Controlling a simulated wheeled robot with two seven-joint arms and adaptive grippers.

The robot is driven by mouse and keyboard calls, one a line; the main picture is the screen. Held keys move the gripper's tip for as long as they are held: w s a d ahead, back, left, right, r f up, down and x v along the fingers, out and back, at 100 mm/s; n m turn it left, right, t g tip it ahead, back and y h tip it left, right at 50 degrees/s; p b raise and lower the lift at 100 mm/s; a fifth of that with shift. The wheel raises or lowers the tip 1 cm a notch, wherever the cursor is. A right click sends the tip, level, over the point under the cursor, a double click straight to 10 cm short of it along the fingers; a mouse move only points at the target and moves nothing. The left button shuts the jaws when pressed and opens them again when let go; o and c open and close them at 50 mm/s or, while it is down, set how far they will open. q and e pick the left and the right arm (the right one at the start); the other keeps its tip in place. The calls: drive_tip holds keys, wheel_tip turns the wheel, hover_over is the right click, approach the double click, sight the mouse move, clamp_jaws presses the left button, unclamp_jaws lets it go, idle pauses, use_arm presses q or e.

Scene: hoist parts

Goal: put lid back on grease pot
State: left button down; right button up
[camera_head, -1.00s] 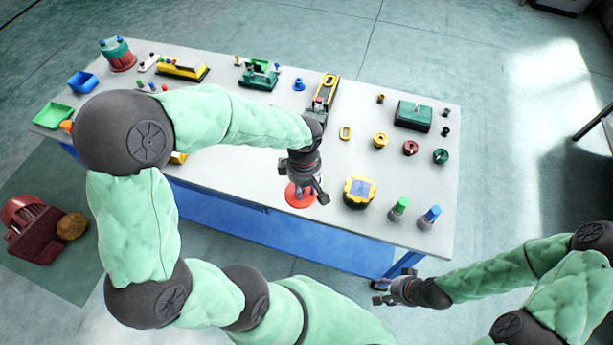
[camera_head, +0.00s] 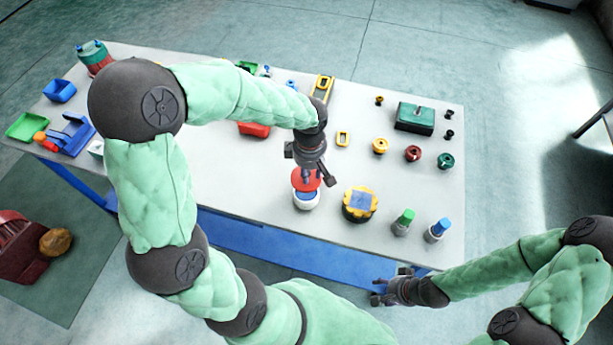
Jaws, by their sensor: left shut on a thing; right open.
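The red round lid (camera_head: 305,180) is in my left gripper (camera_head: 308,173), which is shut on it from above. The white pot (camera_head: 306,201), with some blue on it, stands near the table's front edge directly below the lid in the picture. The lid hides the far part of the pot's top. I cannot tell whether lid and pot touch or a small gap stays between them. My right gripper (camera_head: 392,288) is open and empty, in front of the table and away from the pot.
A yellow round part with a blue top (camera_head: 359,203) stands just right of the pot. A green-capped bottle (camera_head: 403,222) and a blue-capped bottle (camera_head: 438,230) stand further right. My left arm hides part of the table (camera_head: 250,175).

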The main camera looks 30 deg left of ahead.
use_arm(q)
drive_tip(key=shift+f+b, duration=1.15)
drive_tip(key=shift+f, duration=0.95)
drive_tip(key=shift+f+b, duration=1.1)
drive_tip(key=shift+b, duration=0.05)
drive_tip(key=shift+b, duration=0.45)
drive_tip(key=shift+f+b, duration=0.15)
drive_tip(key=shift+b, duration=0.4)
idle(0.4)
idle(0.3)
drive_tip(key=shift+c, duration=1.9)
unclamp_jaws()
drive_tip(key=shift+r, duration=0.2)
